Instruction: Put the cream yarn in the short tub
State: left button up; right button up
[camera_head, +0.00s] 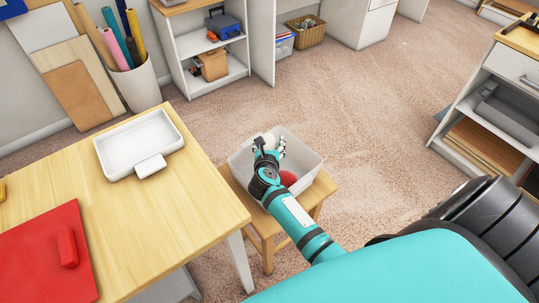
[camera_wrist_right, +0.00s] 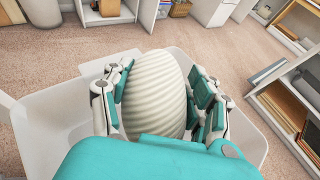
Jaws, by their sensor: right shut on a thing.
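The cream yarn (camera_wrist_right: 153,95) is a ribbed, egg-shaped ball that fills the middle of the right wrist view. My right gripper (camera_wrist_right: 160,92) is shut on it, with fingers on both its sides. In the head view the gripper (camera_head: 268,147) and a small part of the yarn (camera_head: 269,138) show over the short tub (camera_head: 307,157). The tub is a white open box on a wooden stool, and its walls (camera_wrist_right: 250,137) spread around the gripper in the wrist view. Whether the yarn touches the tub floor is hidden. My left gripper does not show.
A red round thing (camera_head: 288,178) lies in the tub, partly behind my arm. The wooden stool (camera_head: 322,187) stands beside the table (camera_head: 110,210), which holds a white tray (camera_head: 104,151) and a red mat (camera_head: 40,262). Carpet floor beyond the stool is clear.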

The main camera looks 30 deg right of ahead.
notch_tip(320, 180, down, 4)
jog(key=shift+w+r+b, duration=0.1)
jog(key=shift+r+b, duration=0.15)
jog(key=shift+b, duration=0.2)
jog(key=shift+f, duration=0.35)
jog(key=shift+f+b, duration=0.55)
jog(key=shift+f, duration=0.15)
jog(key=o, duration=1.2)
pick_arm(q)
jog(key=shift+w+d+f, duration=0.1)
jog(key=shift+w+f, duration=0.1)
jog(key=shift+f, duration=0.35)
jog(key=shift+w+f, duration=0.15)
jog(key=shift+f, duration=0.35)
pick_arm(e)
jog(key=shift+r, duration=0.1)
